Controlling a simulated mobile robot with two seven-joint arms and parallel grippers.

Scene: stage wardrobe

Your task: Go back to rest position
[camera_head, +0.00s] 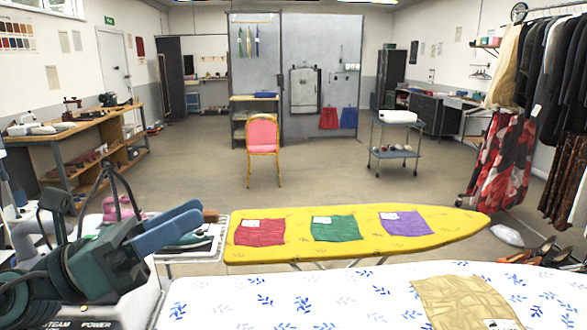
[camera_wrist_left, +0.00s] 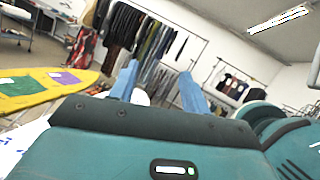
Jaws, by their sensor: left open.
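My left gripper (camera_head: 178,226) reaches in from the left of the head view, raised above the near left corner of the white board. Its two blue fingers are apart and nothing is between them. In the left wrist view the fingers of the left gripper (camera_wrist_left: 160,88) also stand apart, with only clothes racks far behind. My right gripper is in neither view.
A yellow ironing board (camera_head: 360,251) carries red (camera_head: 260,233), green (camera_head: 337,228) and purple (camera_head: 405,223) cloths. A white patterned board (camera_head: 300,300) with a tan cloth (camera_head: 462,302) is nearest. An iron (camera_head: 190,243) sits by my left gripper. Open floor surrounds a pink chair (camera_head: 262,134).

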